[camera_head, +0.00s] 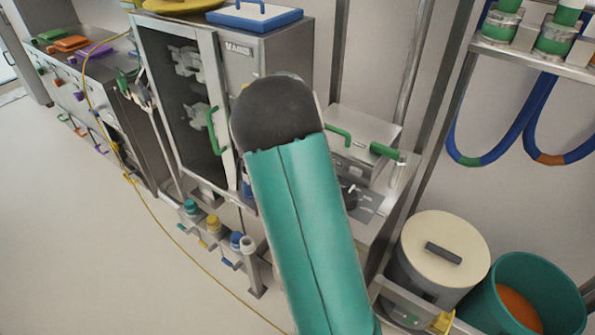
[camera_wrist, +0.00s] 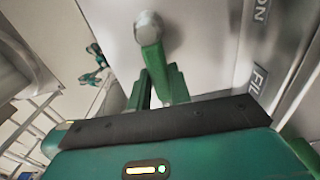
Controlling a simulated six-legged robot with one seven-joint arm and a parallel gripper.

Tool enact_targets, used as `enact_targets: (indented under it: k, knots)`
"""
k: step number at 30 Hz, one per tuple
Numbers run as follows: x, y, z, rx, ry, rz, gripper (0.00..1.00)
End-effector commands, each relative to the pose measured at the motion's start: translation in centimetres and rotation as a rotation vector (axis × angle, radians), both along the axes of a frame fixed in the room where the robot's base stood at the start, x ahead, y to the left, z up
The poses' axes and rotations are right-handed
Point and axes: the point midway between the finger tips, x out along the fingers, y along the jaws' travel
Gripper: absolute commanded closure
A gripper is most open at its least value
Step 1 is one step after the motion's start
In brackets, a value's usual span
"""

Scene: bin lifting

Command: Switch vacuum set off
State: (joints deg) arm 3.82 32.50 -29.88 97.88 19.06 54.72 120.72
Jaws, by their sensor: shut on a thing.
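In the wrist view, my gripper (camera_wrist: 160,86) is shut on a green lever (camera_wrist: 152,58). The lever has a round grey pivot (camera_wrist: 148,27) at its upper end, on a pale metal panel (camera_wrist: 205,45). Partly cut-off lettering, "ON" and "FIL", shows at the right. In the head view my teal arm with its dark rounded end covers the gripper and the lever. I cannot tell from the lettering which setting the lever is at.
In the head view, a metal cabinet (camera_head: 258,65) with a green door handle (camera_head: 212,130) stands left of my arm. A metal box (camera_head: 362,135) with green handles is at the right. A lidded drum (camera_head: 440,250) and teal bucket (camera_head: 555,285) stand lower right. The floor at left is mostly clear, crossed by a yellow cable (camera_head: 165,225).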

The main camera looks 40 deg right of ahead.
Motion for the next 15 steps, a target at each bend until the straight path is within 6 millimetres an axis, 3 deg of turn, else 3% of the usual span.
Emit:
enact_targets:
  k: [7, 8, 10, 11, 15]
  knots:
    - [0.07, 0.03, 0.18, 0.002, -0.003, -0.003, 1.00]
    - [0.07, 0.04, 0.18, 0.002, -0.003, -0.003, 0.76]
    - [0.07, 0.04, 0.16, 0.002, -0.003, -0.002, 0.62]
    - [0.06, 0.04, 0.15, 0.002, -0.003, -0.002, 0.58]
    - [0.04, 0.04, 0.08, 0.002, -0.002, -0.001, 0.58]
